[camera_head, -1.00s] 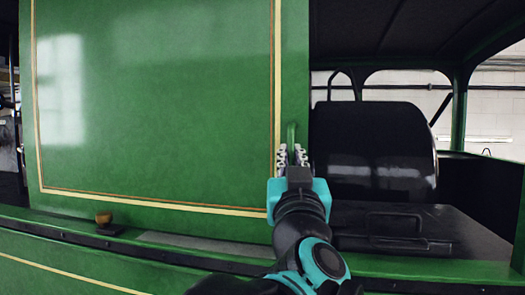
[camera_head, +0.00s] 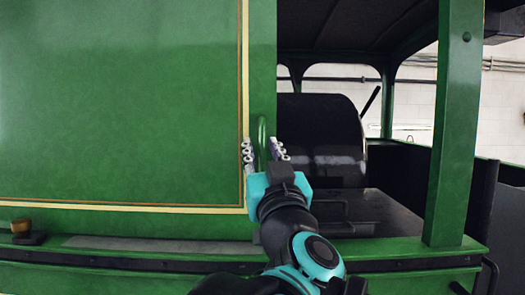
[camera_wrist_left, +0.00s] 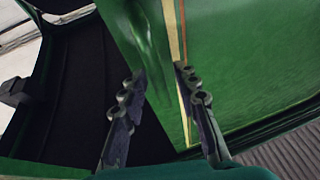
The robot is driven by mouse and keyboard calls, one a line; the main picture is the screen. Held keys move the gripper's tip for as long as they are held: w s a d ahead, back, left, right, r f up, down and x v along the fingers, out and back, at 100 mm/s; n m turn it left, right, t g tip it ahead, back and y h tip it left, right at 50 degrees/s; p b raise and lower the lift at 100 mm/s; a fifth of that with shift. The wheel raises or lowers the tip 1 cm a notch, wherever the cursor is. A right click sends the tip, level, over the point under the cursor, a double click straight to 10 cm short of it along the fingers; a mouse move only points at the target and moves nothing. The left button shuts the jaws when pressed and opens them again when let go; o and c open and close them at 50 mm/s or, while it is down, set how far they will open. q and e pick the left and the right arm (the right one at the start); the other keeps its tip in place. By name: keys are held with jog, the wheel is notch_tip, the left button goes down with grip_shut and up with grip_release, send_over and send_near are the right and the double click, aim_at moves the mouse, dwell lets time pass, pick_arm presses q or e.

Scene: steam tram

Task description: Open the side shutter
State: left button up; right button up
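The side shutter (camera_head: 120,120) is a large green panel with a yellow and orange border, filling the left of the head view. Its upright green handle (camera_head: 262,132) stands near its right edge. My left gripper (camera_head: 262,152) is open, its fingers apart on either side of the handle, with gaps showing. In the left wrist view, the open left gripper (camera_wrist_left: 158,88) points at the shutter (camera_wrist_left: 245,60), whose bordered edge shows beyond the fingers. I cannot tell whether either finger touches the handle. My right gripper is not in view.
Right of the shutter is an opening into the dark cab, with a black rounded body (camera_head: 320,130) inside. A green post (camera_head: 455,130) bounds the opening. A brass-coloured knob (camera_head: 21,225) sits on the sill (camera_head: 150,243) at lower left.

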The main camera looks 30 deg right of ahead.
pick_arm(q)
jog(key=v, duration=1.2)
dwell(0.4)
